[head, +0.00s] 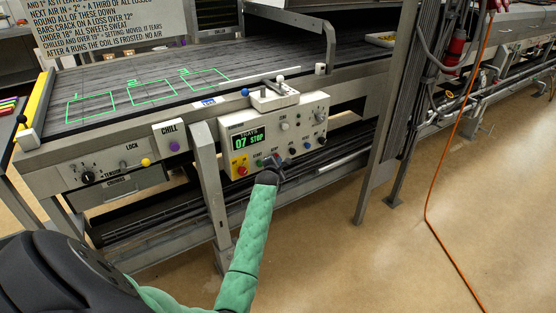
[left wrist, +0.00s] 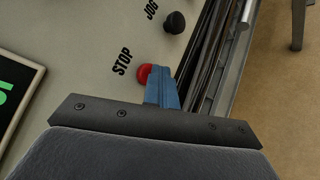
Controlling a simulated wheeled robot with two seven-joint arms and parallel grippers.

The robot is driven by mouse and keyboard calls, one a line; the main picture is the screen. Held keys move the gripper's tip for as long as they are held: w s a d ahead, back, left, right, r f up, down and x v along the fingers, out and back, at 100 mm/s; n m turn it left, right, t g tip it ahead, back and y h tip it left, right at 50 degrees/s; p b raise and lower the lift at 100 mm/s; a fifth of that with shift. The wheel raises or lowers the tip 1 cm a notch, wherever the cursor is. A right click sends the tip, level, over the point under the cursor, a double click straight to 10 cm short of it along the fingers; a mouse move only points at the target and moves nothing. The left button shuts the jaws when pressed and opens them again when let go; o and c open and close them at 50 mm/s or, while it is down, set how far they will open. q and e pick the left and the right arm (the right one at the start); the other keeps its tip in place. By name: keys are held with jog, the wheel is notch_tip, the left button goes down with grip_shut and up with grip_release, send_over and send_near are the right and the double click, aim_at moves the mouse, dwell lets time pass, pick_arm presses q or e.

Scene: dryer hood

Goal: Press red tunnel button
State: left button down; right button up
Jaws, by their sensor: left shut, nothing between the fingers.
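In the left wrist view a small red button (left wrist: 143,75) stands beside the word STOP. My left gripper (head: 274,161) reaches the panel's lower button row and hides part of it. Its blue fingers (left wrist: 164,88) are shut and empty, just right of the red button, overlapping its edge in the picture; I cannot tell whether they touch it. Another red button (head: 242,170) on a yellow plate is at the panel's lower left. My right gripper is not in view.
A black button (left wrist: 174,22) marked JOG lies beyond the red one. A green button (head: 259,163) is left of my gripper. A grey post (head: 209,175) stands left of the panel. An orange cable (head: 435,190) hangs to the floor at right.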

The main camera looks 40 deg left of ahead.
pick_arm(q)
jog(key=shift+a, duration=0.1)
dwell(0.3)
jog(key=shift+s+d+p, duration=0.25)
jog(key=shift+d+p, duration=0.1)
jog(key=shift+d, duration=0.25)
jog(key=shift+s+d+p, duration=0.2)
jog(key=shift+d+p, duration=0.15)
jog(key=shift+d, duration=0.2)
jog(key=d+p, duration=0.1)
jog(key=s+d, duration=0.1)
jog(key=d, duration=0.1)
jog(key=s+d+p, duration=0.1)
jog(key=shift+d+p, duration=0.3)
jog(key=shift+p, duration=0.05)
dwell(0.6)
